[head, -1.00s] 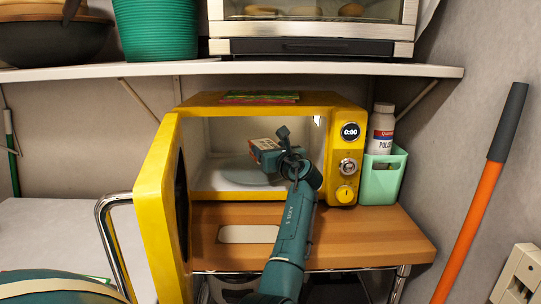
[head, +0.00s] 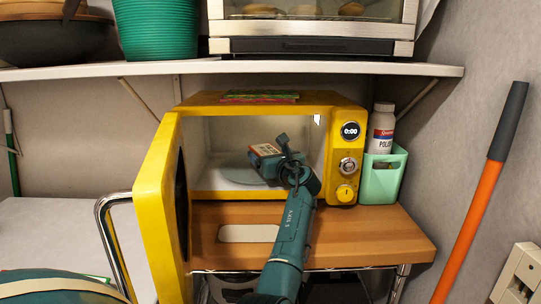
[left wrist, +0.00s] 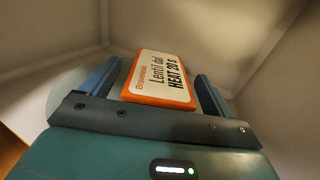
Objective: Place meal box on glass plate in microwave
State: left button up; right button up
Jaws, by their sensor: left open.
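The meal box (head: 264,149), with an orange edge and a white label, is inside the open yellow microwave (head: 355,112). The round glass plate (head: 234,168) shows below and left of it. In the left wrist view the box (left wrist: 163,78) lies between the fingers of my left gripper (left wrist: 157,74), with a gap beside the right finger. My left gripper (head: 279,158) is open around the box in the cavity. Its wrist hides part of the plate, and I cannot tell whether the box fully rests on it. My right gripper is not in view.
The yellow microwave door (head: 158,205) stands open at the left of the cavity. A mint holder (head: 382,178) with a white bottle (head: 382,130) stands to the right. The wooden shelf (head: 370,235) is clear in front. A toaster oven (head: 315,30) sits above.

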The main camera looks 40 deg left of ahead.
pick_arm(q)
jog(key=shift+r, duration=0.25)
jog(key=v, duration=1.2)
